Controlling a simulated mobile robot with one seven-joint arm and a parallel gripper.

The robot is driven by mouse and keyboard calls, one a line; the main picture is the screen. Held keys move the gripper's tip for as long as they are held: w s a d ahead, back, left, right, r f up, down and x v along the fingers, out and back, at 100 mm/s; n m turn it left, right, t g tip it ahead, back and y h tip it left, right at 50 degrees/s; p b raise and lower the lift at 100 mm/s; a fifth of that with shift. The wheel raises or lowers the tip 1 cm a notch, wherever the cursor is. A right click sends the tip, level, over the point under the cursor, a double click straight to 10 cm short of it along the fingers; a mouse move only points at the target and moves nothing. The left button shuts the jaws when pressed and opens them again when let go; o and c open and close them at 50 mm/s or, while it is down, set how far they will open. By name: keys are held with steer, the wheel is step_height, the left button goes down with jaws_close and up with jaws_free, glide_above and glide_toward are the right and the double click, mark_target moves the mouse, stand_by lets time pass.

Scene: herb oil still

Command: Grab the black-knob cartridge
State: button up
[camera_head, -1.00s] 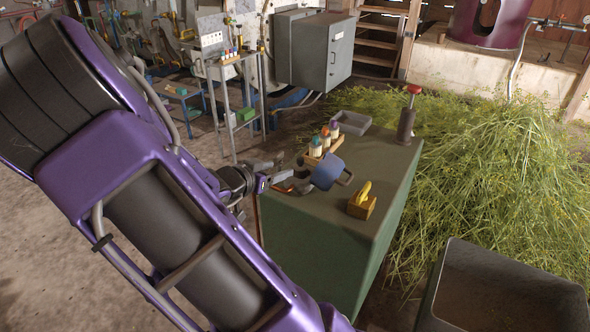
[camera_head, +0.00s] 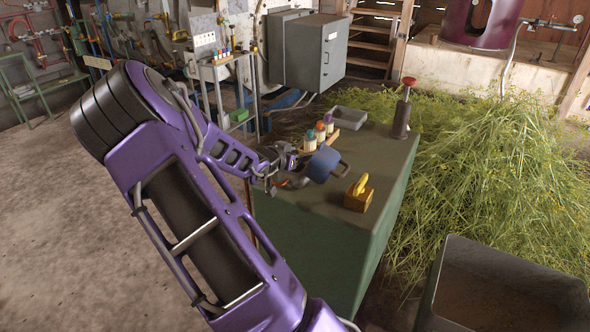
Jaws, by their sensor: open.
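I cannot make out a cartridge with a black knob. Three pale cartridges with teal, red and purple caps (camera_head: 320,132) stand in a wooden rack (camera_head: 346,138) on the green table (camera_head: 320,235). My gripper (camera_head: 281,182) is at the table's left edge, in front and to the left of the rack. Its jaws are open, though they show small and dark. A blue rounded vessel with a dark handle (camera_head: 325,163) is just right of the gripper. I cannot tell whether they touch. It partly hides the rack area.
A yellow-handled wooden block (camera_head: 359,194) and a red-knobbed dark cylinder (camera_head: 402,112) stand on the table, with a grey tray (camera_head: 347,117) behind. Cut herbs (camera_head: 490,170) lie to the right. A grey bin (camera_head: 510,290) is in front. A shelf (camera_head: 218,63) holds several small cartridges.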

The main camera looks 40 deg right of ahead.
steer(key=shift+w+d+f, duration=0.2)
steer(key=shift+d+f, duration=0.05)
steer(key=shift+d, duration=0.25)
jaws_close()
steer(key=shift+a, duration=0.1)
